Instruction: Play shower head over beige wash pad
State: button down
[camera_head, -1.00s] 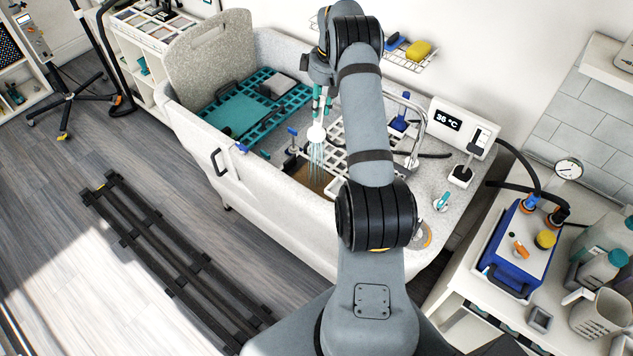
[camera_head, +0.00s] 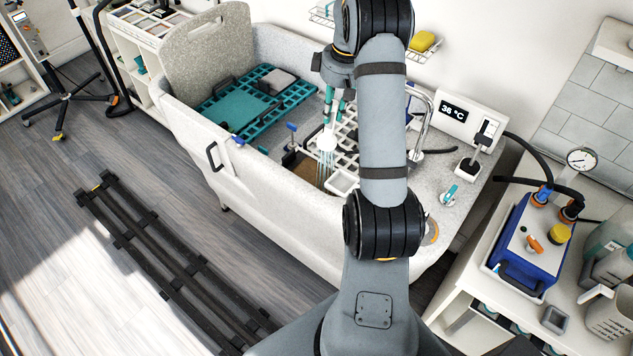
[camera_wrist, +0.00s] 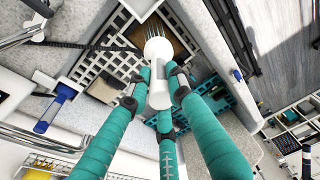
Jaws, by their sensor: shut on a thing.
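My gripper (camera_head: 336,100) has teal fingers and is shut on the white shower head (camera_head: 327,141), holding it above the tub. Thin streams of water fall from its face. The brown-beige wash pad (camera_head: 303,171) lies low in the tub, partly hidden by the tub's near wall. In the head view the streams come down by the pad's right side; where they land is hidden. The wrist view shows the teal fingers around the shower head (camera_wrist: 158,60), with the pad (camera_wrist: 166,38) beyond it.
The pale tub wall (camera_head: 250,185) stands close in front of the pad. A teal rack (camera_head: 245,100) fills the tub's left. A white grid, a small white tray (camera_head: 343,183) and a curved metal tap (camera_head: 426,115) are at the right. The temperature display (camera_head: 453,111) reads 36 °C.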

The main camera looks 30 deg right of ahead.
jog(key=shift+s, duration=0.3)
